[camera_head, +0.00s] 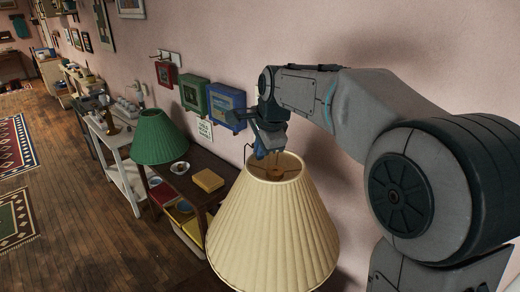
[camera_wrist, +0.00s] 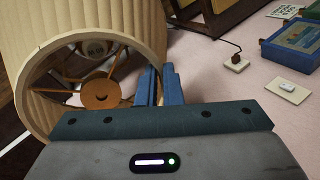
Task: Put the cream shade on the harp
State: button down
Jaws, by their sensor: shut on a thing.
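The cream shade (camera_head: 272,235) is pleated and hangs large in the front middle of the head view, narrow end up. My gripper (camera_head: 268,150) is at its top rim. In the wrist view my gripper (camera_wrist: 161,80) has its blue fingers closed on the rim of the cream shade (camera_wrist: 35,85). The shade's top opening shows thin spokes and a brown-orange centre disc (camera_wrist: 101,94). I cannot make out the harp in either view; the shade may hide it. I cannot tell whether the shade touches anything below.
A dark side table (camera_head: 195,160) behind the shade holds a green shade (camera_head: 158,137), a yellow block (camera_head: 208,180) and a small round dish (camera_head: 180,167). Red, green and blue frames hang on the pink wall.

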jog(key=shift+f+b, duration=0.95)
jog(key=shift+f, duration=0.2)
dwell(0.6)
jog(key=c, duration=1.5)
grip_release()
jog(key=shift+r, duration=0.1)
jog(key=b+v, duration=0.1)
jog(key=v, duration=1.2)
jog(key=shift+s+r, duration=0.2)
jog(key=shift+r, duration=0.15)
jog(key=shift+d+f, duration=0.1)
jog(key=s+d+f+n+h, duration=0.1)
jog(key=s+d+f+n, duration=0.4)
jog(key=s+f, duration=0.6)
jog(key=s+d+f+n+h, duration=0.1)
jog(key=s+d+f+n, duration=0.5)
jog(key=s+f, duration=0.5)
jog(key=n, duration=0.2)
jog(key=shift+d+f+n+g, duration=0.15)
jog(key=shift+d+n+g, duration=0.05)
jog(key=shift+n+g, duration=0.1)
